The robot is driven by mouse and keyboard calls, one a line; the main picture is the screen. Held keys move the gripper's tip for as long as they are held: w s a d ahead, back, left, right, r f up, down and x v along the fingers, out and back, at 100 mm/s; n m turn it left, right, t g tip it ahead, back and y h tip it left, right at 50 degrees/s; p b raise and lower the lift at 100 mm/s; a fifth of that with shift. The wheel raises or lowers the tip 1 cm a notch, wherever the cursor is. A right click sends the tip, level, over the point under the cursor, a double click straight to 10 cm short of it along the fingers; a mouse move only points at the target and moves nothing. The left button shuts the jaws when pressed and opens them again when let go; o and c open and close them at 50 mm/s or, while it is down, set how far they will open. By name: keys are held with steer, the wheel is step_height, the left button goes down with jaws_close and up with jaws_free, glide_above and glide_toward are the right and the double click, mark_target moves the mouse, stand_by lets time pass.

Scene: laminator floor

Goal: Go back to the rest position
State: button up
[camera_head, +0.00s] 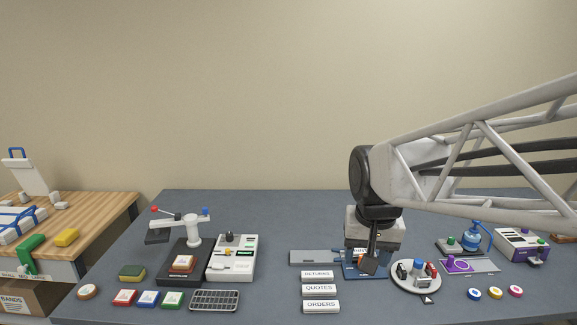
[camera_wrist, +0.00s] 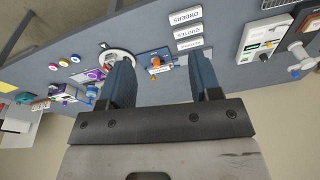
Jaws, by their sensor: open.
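My gripper (camera_head: 370,262) hangs downward over the blue base of a small device (camera_head: 352,273) at the right of the middle of the table. In the wrist view my gripper (camera_wrist: 161,68) shows two blue-grey fingers spread apart, with nothing held between them. The blue device with an orange part (camera_wrist: 155,66) lies beyond the fingertips. In the head view my gripper hides part of that device, and I cannot tell how far above it the fingertips are.
White label blocks (camera_head: 318,289) lie left of my gripper and a round grey tray (camera_head: 416,287) with small items lies right. A white machine (camera_head: 232,258) and a stand with a red-tipped lever (camera_head: 190,235) are farther left. The table's (camera_head: 275,215) back middle is clear.

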steer(key=s+d+f, duration=0.2)
steer(key=s, duration=0.5)
steer(key=s+d+f+n, duration=0.1)
steer(key=s+d+f, duration=0.1)
steer(key=s, duration=0.6)
steer(key=shift+f, duration=0.6)
